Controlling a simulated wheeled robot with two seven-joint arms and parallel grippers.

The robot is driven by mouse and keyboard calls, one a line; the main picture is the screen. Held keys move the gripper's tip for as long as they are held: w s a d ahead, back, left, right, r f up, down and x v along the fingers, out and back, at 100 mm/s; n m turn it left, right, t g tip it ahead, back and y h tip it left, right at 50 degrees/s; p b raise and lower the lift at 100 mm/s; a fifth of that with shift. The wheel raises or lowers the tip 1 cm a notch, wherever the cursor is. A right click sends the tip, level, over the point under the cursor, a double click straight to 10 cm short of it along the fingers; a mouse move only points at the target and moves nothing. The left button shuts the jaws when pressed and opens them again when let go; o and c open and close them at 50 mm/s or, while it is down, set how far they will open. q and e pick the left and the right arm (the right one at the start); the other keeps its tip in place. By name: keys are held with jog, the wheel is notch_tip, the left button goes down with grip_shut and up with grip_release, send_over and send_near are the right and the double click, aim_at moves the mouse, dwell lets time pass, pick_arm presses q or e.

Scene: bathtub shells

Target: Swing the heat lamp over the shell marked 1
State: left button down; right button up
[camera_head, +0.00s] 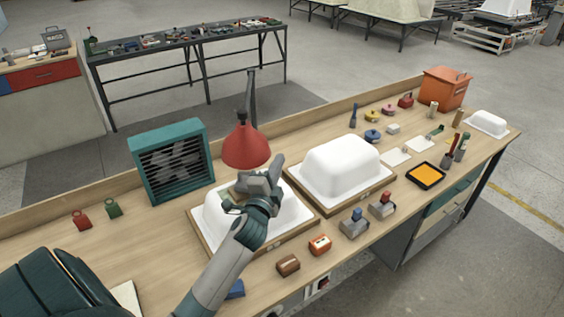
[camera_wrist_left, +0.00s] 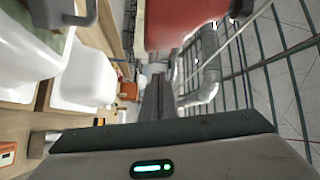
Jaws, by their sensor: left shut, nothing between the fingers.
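The heat lamp has a red cone shade (camera_head: 246,147) on a dark jointed arm (camera_head: 252,95). The shade hangs over the back of the left white shell (camera_head: 215,213); it also shows at the top of the left wrist view (camera_wrist_left: 185,20). A second white shell (camera_head: 340,165) sits on a wooden base to the right. I cannot read a number on either shell. My left gripper (camera_head: 276,168) is shut and empty, just right of and below the shade, above the left shell, hiding part of it. In the left wrist view its fingers (camera_wrist_left: 157,98) are together. My right gripper is out of view.
A teal heater or fan box (camera_head: 172,162) stands behind the left shell. Small blocks and clamps (camera_head: 354,223) line the front edge. An orange box (camera_head: 445,88), a yellow tray (camera_head: 426,174) and a small white tub (camera_head: 488,123) lie to the right.

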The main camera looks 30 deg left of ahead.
pick_arm(q)
jog(key=a+b+v, duration=0.1)
jog(key=b+v, duration=0.1)
jog(key=v, duration=0.4)
jog(key=shift+s, duration=0.55)
jog(key=shift+d, duration=0.1)
jog(key=shift+f, duration=0.1)
